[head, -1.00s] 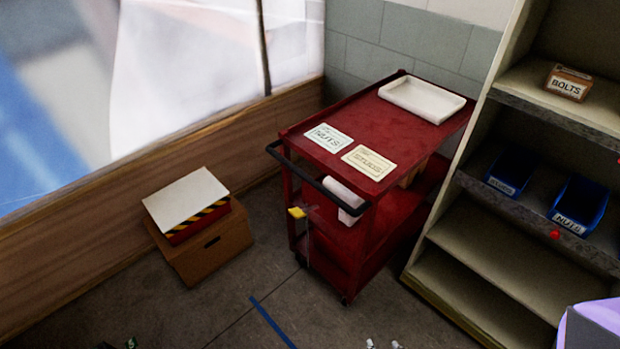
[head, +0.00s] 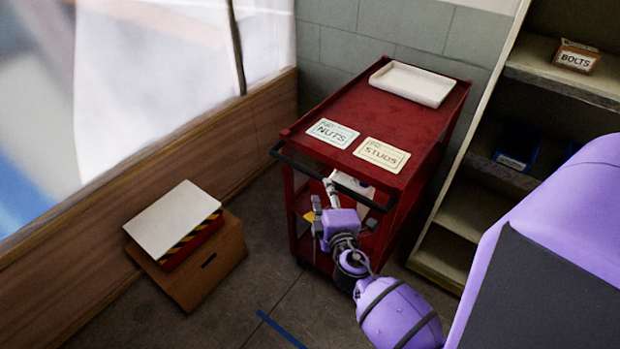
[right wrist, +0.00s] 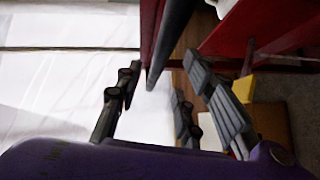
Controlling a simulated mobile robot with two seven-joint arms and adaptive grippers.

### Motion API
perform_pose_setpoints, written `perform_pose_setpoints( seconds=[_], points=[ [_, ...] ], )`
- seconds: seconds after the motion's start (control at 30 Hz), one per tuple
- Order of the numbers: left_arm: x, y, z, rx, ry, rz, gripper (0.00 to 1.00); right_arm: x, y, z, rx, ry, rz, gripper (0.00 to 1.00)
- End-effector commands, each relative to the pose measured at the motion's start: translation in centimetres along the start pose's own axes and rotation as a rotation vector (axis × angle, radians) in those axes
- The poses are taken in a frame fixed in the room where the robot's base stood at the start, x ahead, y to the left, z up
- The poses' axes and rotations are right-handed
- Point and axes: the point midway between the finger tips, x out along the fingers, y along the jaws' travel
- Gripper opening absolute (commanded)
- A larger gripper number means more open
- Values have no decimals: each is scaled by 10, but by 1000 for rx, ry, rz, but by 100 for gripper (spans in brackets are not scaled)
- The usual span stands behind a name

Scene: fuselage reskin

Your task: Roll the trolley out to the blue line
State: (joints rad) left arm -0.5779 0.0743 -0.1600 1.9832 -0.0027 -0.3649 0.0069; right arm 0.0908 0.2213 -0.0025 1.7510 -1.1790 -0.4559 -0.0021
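The red trolley (head: 400,120) stands against the grey block wall, its black handle bar (head: 294,160) facing me. My right gripper (head: 322,202) is at the handle's side of the trolley, near the middle of the bar. In the right wrist view its fingers (right wrist: 162,85) are spread apart, with the dark handle bar (right wrist: 176,45) showing between them. I cannot tell whether either finger touches the bar. A blue line (head: 280,330) lies on the floor in front of the trolley, partly cut off by the frame. My left gripper is not in view.
A cardboard box (head: 205,268) with a white-topped, hazard-striped case (head: 180,222) sits left of the trolley. A shelf unit (head: 465,208) stands close on its right. The trolley top carries a white tray (head: 412,83) and two labels. Floor shows between box and trolley.

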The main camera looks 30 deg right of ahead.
Motion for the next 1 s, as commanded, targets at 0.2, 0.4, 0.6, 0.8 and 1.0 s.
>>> perform_pose_setpoints(
  seconds=[0.2,0.4,0.6,0.8,1.0],
  points=[
    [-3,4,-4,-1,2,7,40,36,4,-2,1,2,4,35],
    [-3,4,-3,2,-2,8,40,62,2,-2,2,2,1,35],
    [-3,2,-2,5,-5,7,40,70,1,-1,3,1,0,35],
    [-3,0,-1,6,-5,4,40,69,1,-1,4,1,0,34],
    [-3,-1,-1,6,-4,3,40,69,1,-1,3,1,-1,8]
  ],
)
